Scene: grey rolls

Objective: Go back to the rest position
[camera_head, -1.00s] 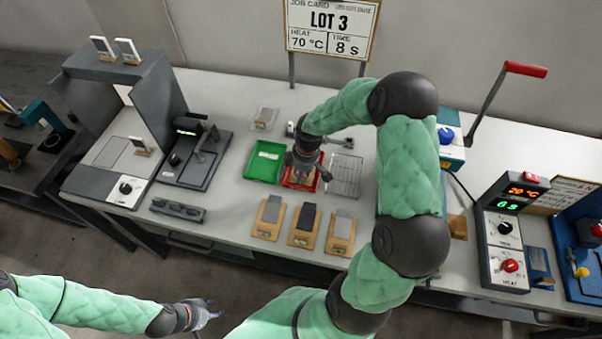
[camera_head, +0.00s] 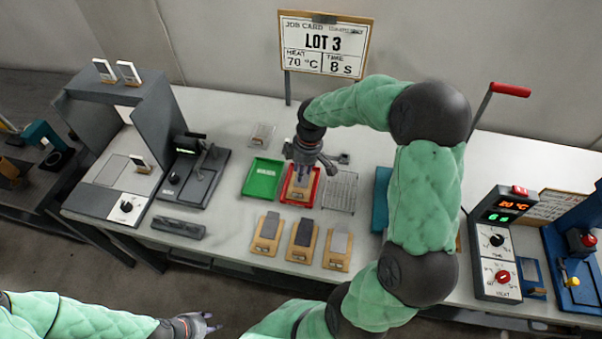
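My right gripper (camera_head: 304,166) hangs over the red tray (camera_head: 313,192), its arm reaching in from the lower right. Its fingers point down above a wooden piece (camera_head: 297,190) in that tray. The gap between the fingers is too small to make out, so I cannot tell if they hold anything. My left gripper (camera_head: 207,325) is low at the bottom edge, away from the table, with its fingers apart and nothing visible between them.
A green tray (camera_head: 262,180) and a wire rack (camera_head: 341,191) flank the red tray. Several wooden holders with grey pieces (camera_head: 302,240) stand in front. A heat and time box (camera_head: 497,244) is at the right, a grey booth (camera_head: 121,125) at the left.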

